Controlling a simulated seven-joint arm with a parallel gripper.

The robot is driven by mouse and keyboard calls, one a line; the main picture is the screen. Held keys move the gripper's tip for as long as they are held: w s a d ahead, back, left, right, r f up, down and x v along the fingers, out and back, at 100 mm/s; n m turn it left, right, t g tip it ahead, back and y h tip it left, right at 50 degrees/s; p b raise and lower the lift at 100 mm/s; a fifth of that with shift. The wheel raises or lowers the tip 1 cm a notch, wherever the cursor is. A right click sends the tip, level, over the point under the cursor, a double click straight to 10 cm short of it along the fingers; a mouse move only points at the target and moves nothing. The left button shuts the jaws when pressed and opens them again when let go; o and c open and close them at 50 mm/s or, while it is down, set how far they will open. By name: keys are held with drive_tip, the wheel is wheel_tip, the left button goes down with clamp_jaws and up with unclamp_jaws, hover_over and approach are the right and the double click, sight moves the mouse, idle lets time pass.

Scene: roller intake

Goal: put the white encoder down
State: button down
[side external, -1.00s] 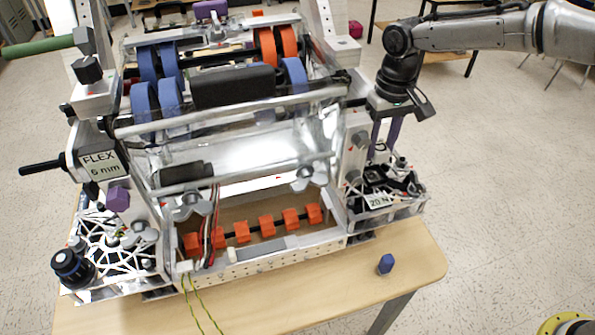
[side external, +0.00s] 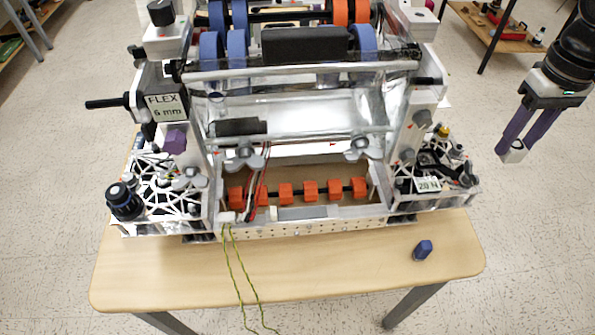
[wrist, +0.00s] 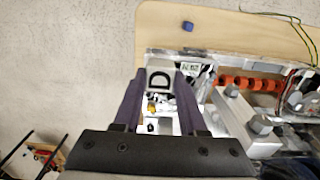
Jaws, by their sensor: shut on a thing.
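The white encoder (side external: 513,152) is a small white block with a dark top detail, held between the purple fingertips of my gripper (side external: 516,142). In the side view it hangs in the air to the right of the machine's right-hand module. In the wrist view the encoder (wrist: 159,78) shows a black D-shaped mark on its near face, and my gripper (wrist: 160,88) is closed on its two sides. The underside of the encoder is hidden.
The roller machine (side external: 300,228) fills the middle of the wooden table (side external: 330,280). Its right module (side external: 435,185) carries a "20 N" label. A blue hex piece (side external: 423,250) lies on the table's front right. Yellow-green wires hang over the front edge.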

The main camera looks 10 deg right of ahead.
drive_tip(key=s+d+f, duration=0.2)
drive_tip(key=s+d, duration=0.1)
drive_tip(key=s, duration=0.6)
drive_tip(key=s+d+f, duration=0.1)
drive_tip(key=s+d, duration=0.3)
drive_tip(key=s, duration=0.5)
hover_over(464, 252)
wheel_tip(464, 252, down, 22)
drive_tip(key=shift+s+f, duration=0.1)
drive_tip(key=shift+s, duration=0.05)
drive_tip(key=shift+f, duration=1.7)
drive_tip(key=shift+f, duration=0.1)
drive_tip(key=shift+c, duration=2.3)
unclamp_jaws()
drive_tip(key=shift+f, duration=0.1)
